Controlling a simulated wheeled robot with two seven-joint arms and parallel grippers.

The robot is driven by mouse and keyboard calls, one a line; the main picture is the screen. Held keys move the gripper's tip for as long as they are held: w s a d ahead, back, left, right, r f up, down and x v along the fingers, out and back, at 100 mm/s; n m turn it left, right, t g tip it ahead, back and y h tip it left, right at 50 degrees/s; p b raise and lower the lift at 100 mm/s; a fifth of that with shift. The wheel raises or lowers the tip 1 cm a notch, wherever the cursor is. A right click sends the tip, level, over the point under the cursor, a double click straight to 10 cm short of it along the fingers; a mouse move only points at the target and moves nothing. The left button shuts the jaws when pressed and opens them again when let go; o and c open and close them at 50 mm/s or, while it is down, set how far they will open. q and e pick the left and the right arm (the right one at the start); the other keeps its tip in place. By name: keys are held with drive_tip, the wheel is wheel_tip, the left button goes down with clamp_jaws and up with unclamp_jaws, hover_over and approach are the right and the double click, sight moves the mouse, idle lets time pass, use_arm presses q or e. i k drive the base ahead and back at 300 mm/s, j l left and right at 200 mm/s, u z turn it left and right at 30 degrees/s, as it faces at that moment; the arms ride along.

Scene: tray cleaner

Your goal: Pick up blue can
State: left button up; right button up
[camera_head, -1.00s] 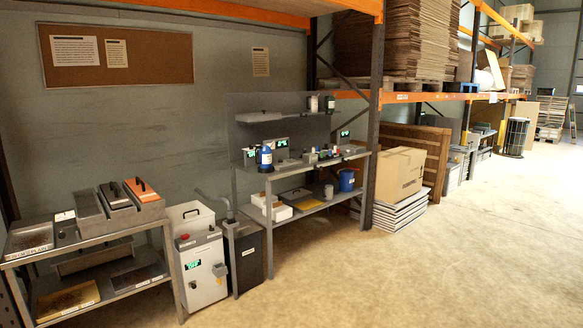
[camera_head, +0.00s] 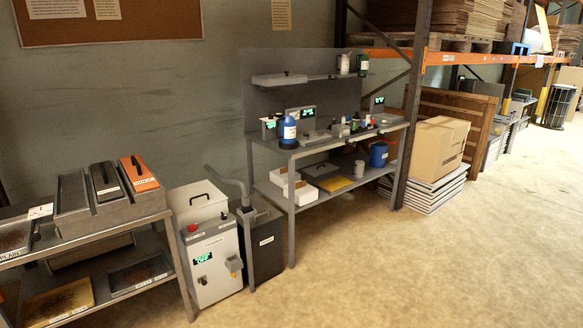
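A second blue thing, a bucket-like container (camera_head: 379,154), stands on the bench's lower shelf at the right. I cannot tell for certain which of the two is the blue can. Neither of my grippers is in view.
A grey machine (camera_head: 215,262) and a black bin (camera_head: 265,245) stand left of the bench. A cart with trays (camera_head: 110,215) is at far left. A cardboard box (camera_head: 437,150) sits on stacked panels at right. The floor (camera_head: 420,270) in front is clear.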

sight(288, 123)
drive_tip(key=i+u, duration=0.3)
drive_tip(key=i, duration=1.8)
